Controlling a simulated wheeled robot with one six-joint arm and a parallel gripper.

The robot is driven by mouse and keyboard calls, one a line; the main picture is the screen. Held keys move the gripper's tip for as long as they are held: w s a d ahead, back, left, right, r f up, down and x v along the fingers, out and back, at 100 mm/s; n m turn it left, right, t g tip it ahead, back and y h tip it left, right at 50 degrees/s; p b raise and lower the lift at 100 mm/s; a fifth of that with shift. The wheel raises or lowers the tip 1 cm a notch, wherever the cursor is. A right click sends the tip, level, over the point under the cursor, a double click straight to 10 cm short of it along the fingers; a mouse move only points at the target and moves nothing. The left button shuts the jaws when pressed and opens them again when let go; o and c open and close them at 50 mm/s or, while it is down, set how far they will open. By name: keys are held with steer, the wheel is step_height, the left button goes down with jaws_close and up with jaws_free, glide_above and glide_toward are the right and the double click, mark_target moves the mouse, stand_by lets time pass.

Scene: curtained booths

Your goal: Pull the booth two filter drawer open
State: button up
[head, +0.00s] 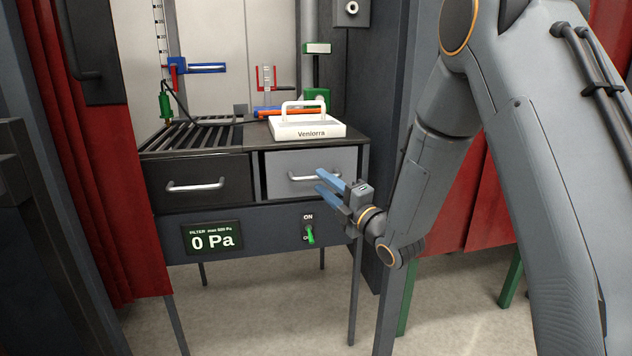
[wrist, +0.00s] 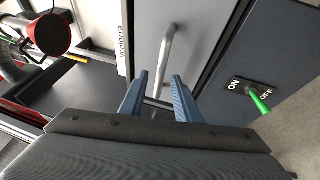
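Two closed drawers sit side by side under the booth's worktop: a black one (head: 215,172) on the left and a grey one (head: 275,165) on the right, each with a silver bar handle. No booth number shows. My gripper (head: 318,181) is in front of the grey drawer, close to its handle (head: 300,178). In the wrist view the blue fingers (wrist: 160,76) are apart, and the handle (wrist: 168,45) lines up with the gap between them. I cannot tell whether the fingers reach around it or touch it. The gripper holds nothing that I can see.
A panel below the drawers carries a filter display (head: 212,240) reading 0 Pa and a green ON/OFF switch (head: 309,235). A white handled box (head: 305,130) marked Veniorra stands on the worktop above the grey drawer. Red curtains (head: 105,200) flank the booth.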

mark_target(316, 177)
steer(key=shift+x, duration=2)
jaws_close()
